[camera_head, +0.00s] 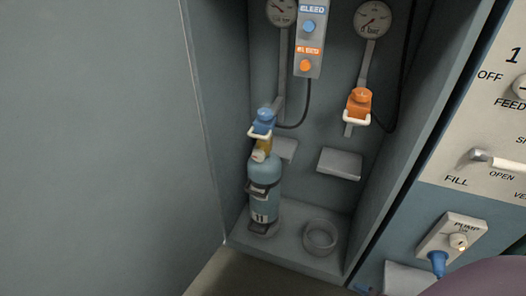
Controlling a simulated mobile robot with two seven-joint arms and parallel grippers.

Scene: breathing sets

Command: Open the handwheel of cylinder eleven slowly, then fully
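Cylinder eleven (263,184) stands upright in the left part of an open cabinet bay. It is blue-grey, with a dark band and a white label reading 11. A brass-coloured valve (264,145) sits on its neck, with a small pale knob (258,156) on the near side that may be the handwheel. A blue connector (264,121) with a white handle sits on top of the valve. I cannot tell from this view how far the valve is turned. Neither of my grippers is in view.
An orange connector (359,103) hangs at the right, above an empty ring holder (320,237). Above are a left gauge (282,12), a right gauge (372,19) and a button box (309,40). A control panel (492,130) stands right; a grey wall surface (95,150) fills the left.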

